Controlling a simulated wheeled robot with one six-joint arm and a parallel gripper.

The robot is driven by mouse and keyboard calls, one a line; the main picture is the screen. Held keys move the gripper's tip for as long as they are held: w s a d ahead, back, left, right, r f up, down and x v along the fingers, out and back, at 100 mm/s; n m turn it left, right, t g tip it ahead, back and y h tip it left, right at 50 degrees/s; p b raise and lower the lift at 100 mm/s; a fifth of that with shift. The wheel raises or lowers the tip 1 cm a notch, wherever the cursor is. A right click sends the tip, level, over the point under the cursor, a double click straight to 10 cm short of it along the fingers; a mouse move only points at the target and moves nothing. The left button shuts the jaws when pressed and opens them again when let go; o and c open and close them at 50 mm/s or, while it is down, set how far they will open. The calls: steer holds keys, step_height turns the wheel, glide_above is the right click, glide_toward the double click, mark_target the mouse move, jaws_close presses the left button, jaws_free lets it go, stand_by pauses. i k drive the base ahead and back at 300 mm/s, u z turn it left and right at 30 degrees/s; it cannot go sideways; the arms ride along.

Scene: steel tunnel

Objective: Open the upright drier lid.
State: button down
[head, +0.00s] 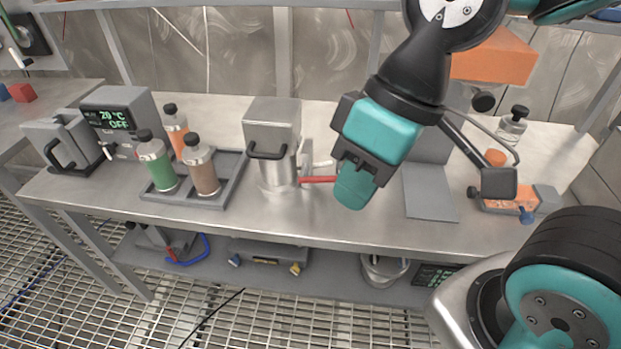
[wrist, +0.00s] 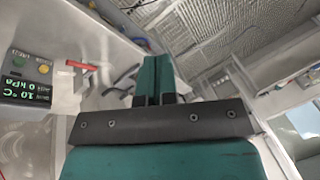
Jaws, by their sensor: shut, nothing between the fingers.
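A steel cylinder (head: 276,174) stands mid-bench with a square grey top (head: 273,122); I take it to be the upright drier. A black bar handle (head: 268,153) is on the top's front edge. Whether this lid is shut or raised is unclear. A red lever (head: 318,179) sticks out at the cylinder's right; a red lever also shows in the wrist view (wrist: 82,66). My gripper (head: 353,188) is shut and empty, right of the lever and apart from the handle. Its teal fingers (wrist: 154,80) point over the bench in the wrist view.
A tray (head: 225,190) with bottles and a heater unit (head: 122,115) reading 20 °C OFF stand left. A grey plate (head: 430,195) lies right of my gripper. A panel (wrist: 25,85) reading 10 °C, 0 kPa shows in the wrist view. The bench's front strip is clear.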

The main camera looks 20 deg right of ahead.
mark_target(270, 125)
steer(key=z, duration=2.2)
steer(key=k, duration=0.9)
steer(key=u, duration=1.8)
